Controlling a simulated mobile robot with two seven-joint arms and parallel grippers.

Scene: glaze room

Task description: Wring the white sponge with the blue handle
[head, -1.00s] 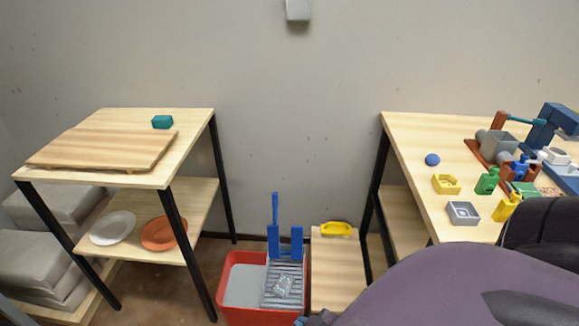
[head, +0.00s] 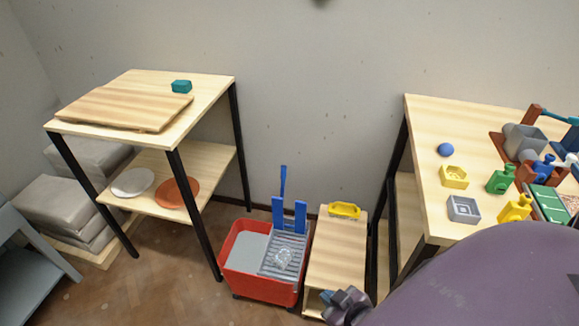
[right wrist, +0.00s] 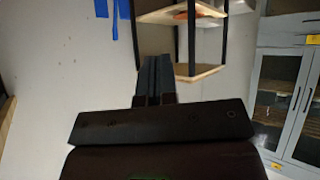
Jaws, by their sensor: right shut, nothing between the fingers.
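The whitish sponge (head: 284,257) lies on the grey slatted wringer plate (head: 268,268) at the right side of a red bucket (head: 238,280). The blue handle (head: 283,181) stands upright behind it, with blue uprights (head: 300,216) below. My right gripper (head: 346,306) is low in the head view, right of the bucket and apart from it. In the right wrist view its dark fingers (right wrist: 153,68) are together and empty. Blue parts (right wrist: 116,12), probably of the wringer, show at the top of that view. My left gripper is out of view.
A low wooden stand (head: 336,254) with a yellow item (head: 344,210) is right of the bucket. A table (head: 430,130) with small coloured bottles and moulds stands at the right. A shelf (head: 215,86) stands at the left. Floor (head: 170,270) is clear left of the bucket.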

